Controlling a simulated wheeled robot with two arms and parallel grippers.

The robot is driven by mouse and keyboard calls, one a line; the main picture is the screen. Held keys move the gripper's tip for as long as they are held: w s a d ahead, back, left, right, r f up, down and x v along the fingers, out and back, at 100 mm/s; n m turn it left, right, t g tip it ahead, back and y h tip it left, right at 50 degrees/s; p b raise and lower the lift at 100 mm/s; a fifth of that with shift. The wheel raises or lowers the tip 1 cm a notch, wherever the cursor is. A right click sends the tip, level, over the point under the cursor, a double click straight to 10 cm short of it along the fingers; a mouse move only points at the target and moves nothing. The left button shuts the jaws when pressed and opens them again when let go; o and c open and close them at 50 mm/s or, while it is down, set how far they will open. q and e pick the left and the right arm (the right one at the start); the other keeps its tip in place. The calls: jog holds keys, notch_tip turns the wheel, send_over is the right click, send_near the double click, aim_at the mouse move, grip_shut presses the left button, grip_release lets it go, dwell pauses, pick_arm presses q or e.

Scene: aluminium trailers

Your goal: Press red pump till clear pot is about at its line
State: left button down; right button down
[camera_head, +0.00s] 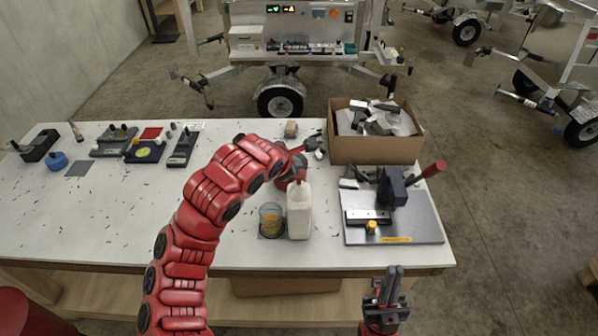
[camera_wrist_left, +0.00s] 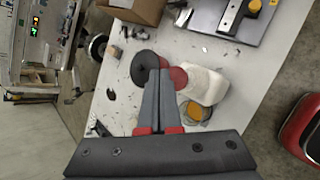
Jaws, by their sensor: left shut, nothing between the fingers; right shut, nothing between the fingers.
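A white bottle (camera_head: 299,213) stands near the table's front edge, right of middle; it also shows in the wrist view (camera_wrist_left: 206,84). The red pump (camera_head: 291,178) is at its top, partly hidden by my left arm; in the wrist view the red part (camera_wrist_left: 178,78) appears beside a dark round disc (camera_wrist_left: 143,66). The clear pot (camera_head: 270,216) stands left of the bottle, with orange-yellow liquid in it; its line is too small to tell. My left gripper (camera_head: 318,143) is shut and empty, its tips overlapping the pump in the wrist view (camera_wrist_left: 160,72); contact is unclear. My right gripper (camera_head: 392,270) is shut, in front of the table.
A cardboard box (camera_head: 375,152) of metal pieces stands behind right. A grey plate with a red-handled press (camera_head: 415,222) lies right of the bottle. A small block (camera_head: 290,130) is at the back edge. Several small fixtures (camera_head: 143,150) stand back left; the left table is mostly clear.

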pick_arm(q)
jog(key=shift+f, duration=0.1)
dwell(0.5)
jog(key=shift+f+b, duration=0.45)
jog(key=shift+b, duration=0.55)
jog(key=shift+r, duration=0.1)
jog(key=shift+s+f+b, duration=0.1)
jog(key=shift+f+b, duration=0.9)
jog(key=shift+f, duration=0.1)
dwell(0.4)
jog(key=shift+r, duration=1.45)
jog(key=shift+r, duration=0.1)
